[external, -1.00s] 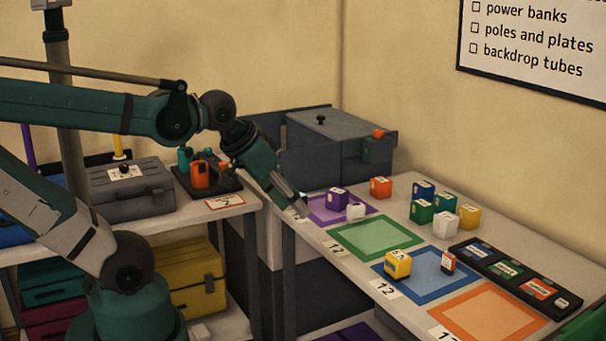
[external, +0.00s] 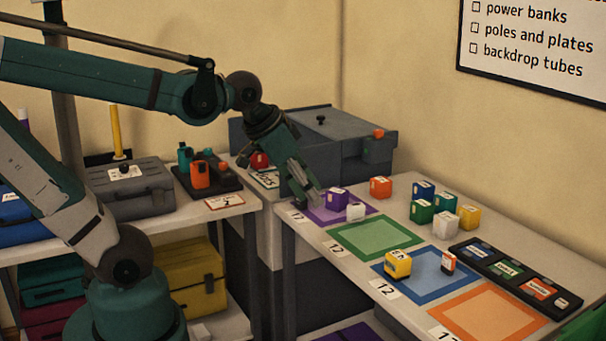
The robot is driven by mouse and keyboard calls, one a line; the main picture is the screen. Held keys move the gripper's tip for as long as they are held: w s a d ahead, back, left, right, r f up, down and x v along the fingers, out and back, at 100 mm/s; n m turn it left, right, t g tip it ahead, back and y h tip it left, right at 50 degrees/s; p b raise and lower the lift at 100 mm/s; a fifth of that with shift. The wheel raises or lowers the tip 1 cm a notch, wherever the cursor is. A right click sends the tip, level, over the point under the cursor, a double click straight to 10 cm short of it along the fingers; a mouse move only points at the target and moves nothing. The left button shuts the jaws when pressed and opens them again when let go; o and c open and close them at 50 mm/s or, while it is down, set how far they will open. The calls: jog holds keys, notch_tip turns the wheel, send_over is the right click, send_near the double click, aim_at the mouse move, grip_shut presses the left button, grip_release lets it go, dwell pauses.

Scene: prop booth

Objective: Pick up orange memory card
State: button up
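An orange card with a white label (external: 538,288) lies in the black slotted tray (external: 484,252) at the right of the table, beside a green card (external: 507,268) and a blue card (external: 480,250). A small orange, white and black piece (external: 448,261) stands on the blue-outlined square; I cannot tell exactly what it is. My gripper (external: 309,198) points down over the left end of the table, by the purple square (external: 343,217), far from the tray. Its fingers are dark and small here, so their opening is unclear.
A yellow block (external: 397,264) sits on the blue square. The green square (external: 375,238) and orange square (external: 487,314) are clear.

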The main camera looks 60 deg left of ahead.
jog(key=w+d+r+m+g+p, duration=0.2)
jog(key=w+d+r+m+p, duration=0.15)
jog(key=w, duration=0.55)
jog(key=m+g+p, duration=0.4)
jog(key=m+p, duration=0.5)
jog(key=m, duration=0.3)
send_over(450, 254)
jog(key=f, duration=1.4)
jog(key=shift+a, duration=0.25)
jog(key=shift+d+f+m, duration=0.2)
jog(key=shift+f+m, duration=0.05)
jog(key=shift+f, duration=0.1)
jog(key=shift+f, duration=0.1)
jog(key=shift+f, duration=1.2)
jog(key=shift+f, duration=0.1)
